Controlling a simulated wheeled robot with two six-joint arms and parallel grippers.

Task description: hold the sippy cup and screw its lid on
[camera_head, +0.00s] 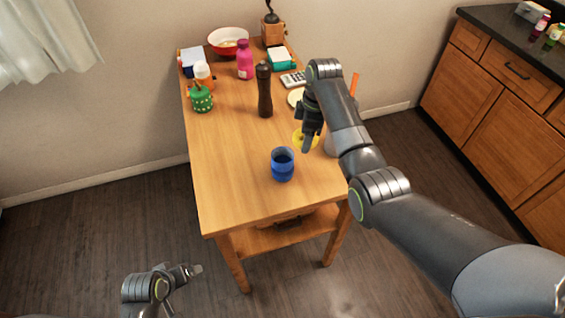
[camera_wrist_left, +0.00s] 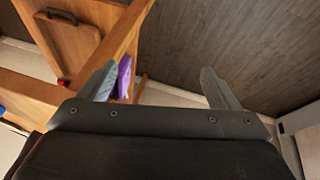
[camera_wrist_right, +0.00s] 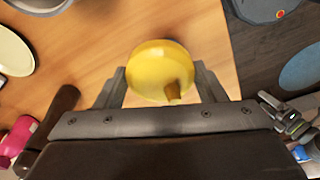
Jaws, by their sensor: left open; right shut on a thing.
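The blue sippy cup (camera_head: 283,165) stands upright and open-topped on the wooden table, toward its near right part. The yellow lid (camera_wrist_right: 160,70), with a small spout, is between the fingers of my right gripper (camera_wrist_right: 162,88), which is shut on it. In the head view the lid (camera_head: 298,138) shows partly behind the right gripper (camera_head: 308,142), beyond the cup and slightly right of it. Whether the lid touches the table is unclear. My left gripper (camera_wrist_left: 160,85) is open and empty, low in front of the table, away from the cup.
A dark pepper mill (camera_head: 264,90) stands beyond the cup. A pink bottle (camera_head: 245,60), green pot (camera_head: 201,98), red bowl (camera_head: 228,40) and coffee grinder (camera_head: 273,28) stand farther back. A grey container (camera_head: 330,146) is partly hidden by my right arm. The near left tabletop is clear.

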